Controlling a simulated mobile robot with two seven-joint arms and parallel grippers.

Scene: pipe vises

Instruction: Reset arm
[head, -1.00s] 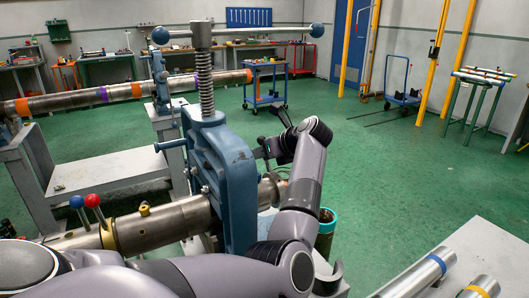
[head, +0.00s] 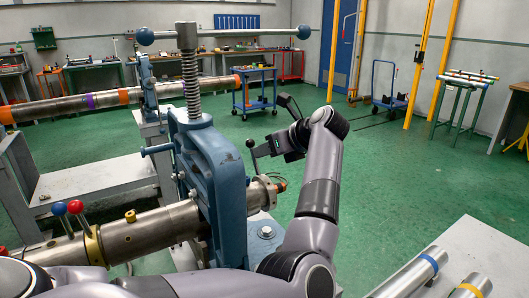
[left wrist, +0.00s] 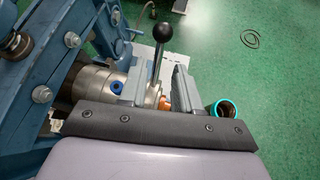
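A blue pipe vise (head: 215,165) with a tall screw and a ball-ended handle clamps a steel pipe (head: 150,232). The pipe's flanged end (head: 262,192) comes out on the right side of the vise. My left arm reaches over on the right, and my left gripper (head: 272,147) is above and beyond that pipe end. In the left wrist view its two grey fingers (left wrist: 157,90) stand apart. A black-knobbed lever (left wrist: 164,34) and the metal fitting (left wrist: 100,82) show beyond and between them. I see no grip on the lever. My right gripper does not show.
Red and blue ball levers (head: 75,208) stand on the near pipe. A second pipe (head: 110,98) lies behind. A teal-rimmed container (left wrist: 226,109) is near the fingers. A grey table (head: 470,245) with pipes is at the right. Green floor (head: 400,180) is open beyond.

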